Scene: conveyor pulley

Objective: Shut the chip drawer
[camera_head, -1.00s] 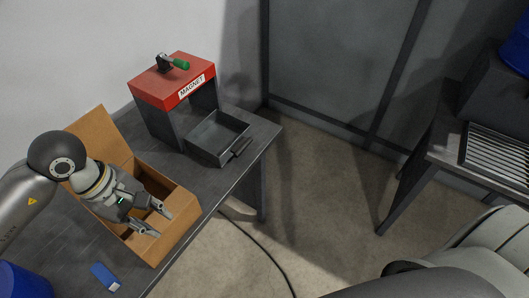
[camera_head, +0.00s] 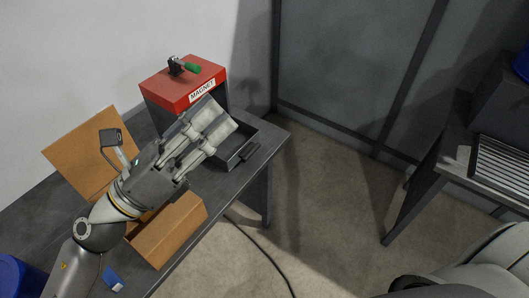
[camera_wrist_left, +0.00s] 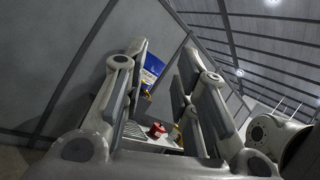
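The chip drawer (camera_head: 233,158) is a dark grey open-topped tray with a handle (camera_head: 249,152) on its front. It sticks out from under the red-topped magnet unit (camera_head: 186,86) on the dark table. My left gripper (camera_head: 220,114) is open and empty, its two fingers spread apart. In the head view it overlaps the magnet's front and hides part of the drawer; I cannot tell how far above the drawer it is. Its spread fingers also show in the left wrist view (camera_wrist_left: 160,62). My right gripper is out of view.
An open cardboard box (camera_head: 168,232) stands on the table (camera_head: 228,190) under my left arm, its flap (camera_head: 88,150) raised. A small blue object (camera_head: 113,280) lies near the front edge. A cable (camera_head: 262,246) runs over the floor. Another table stands at right.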

